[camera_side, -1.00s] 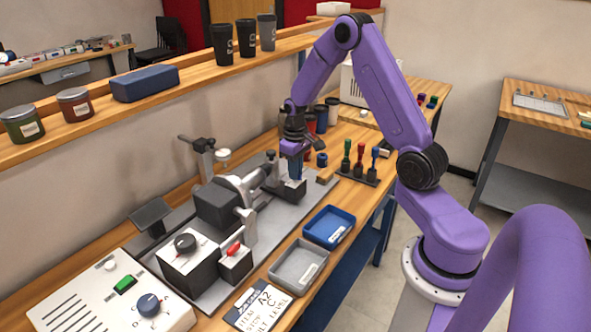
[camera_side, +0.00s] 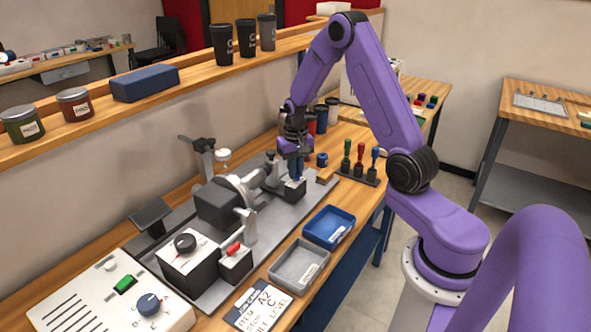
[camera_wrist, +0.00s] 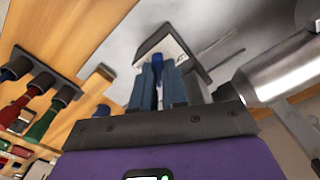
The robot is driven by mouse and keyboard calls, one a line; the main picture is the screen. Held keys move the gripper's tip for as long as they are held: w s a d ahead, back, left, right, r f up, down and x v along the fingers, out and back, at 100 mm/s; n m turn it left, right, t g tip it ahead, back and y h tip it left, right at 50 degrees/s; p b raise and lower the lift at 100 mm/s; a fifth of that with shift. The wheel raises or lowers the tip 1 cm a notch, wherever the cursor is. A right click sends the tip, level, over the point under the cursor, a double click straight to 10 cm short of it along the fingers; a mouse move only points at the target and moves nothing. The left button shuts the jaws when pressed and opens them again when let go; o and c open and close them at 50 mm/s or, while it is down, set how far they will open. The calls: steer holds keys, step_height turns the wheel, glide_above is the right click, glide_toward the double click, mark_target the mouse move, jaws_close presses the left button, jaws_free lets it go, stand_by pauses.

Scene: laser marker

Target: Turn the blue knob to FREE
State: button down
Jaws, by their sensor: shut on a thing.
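The blue knob (camera_wrist: 157,59) shows in the wrist view between my fingertips, on top of a small dark block with a pale labelled face (camera_wrist: 176,46). The block stands at the right end of the machine in the side view (camera_side: 294,190), where my fingers hide the knob. My gripper (camera_wrist: 158,74) points down at the block and is shut on the knob; it also shows in the side view (camera_side: 297,177). The lettering on the block is too small to read, so I cannot tell the knob's setting.
Another blue dial (camera_side: 149,303) sits on the white control box at the front left. A silver cylinder (camera_wrist: 285,72) lies close beside my gripper. A rack of coloured-handled tools (camera_side: 359,172) stands right of the block. Blue (camera_side: 329,227) and grey (camera_side: 299,266) trays lie in front.

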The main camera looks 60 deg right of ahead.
steer(key=m, duration=0.6)
steer(key=shift+m, duration=0.3)
steer(key=m, duration=0.5)
steer(key=shift+m, duration=0.3)
steer(key=c, duration=1.2)
jaws_free()
steer(key=shift+o, duration=0.2)
step_height(320, 180, up, 18)
steer(key=shift+f, duration=0.25)
steer(key=shift+r, duration=0.15)
step_height(320, 180, up, 7)
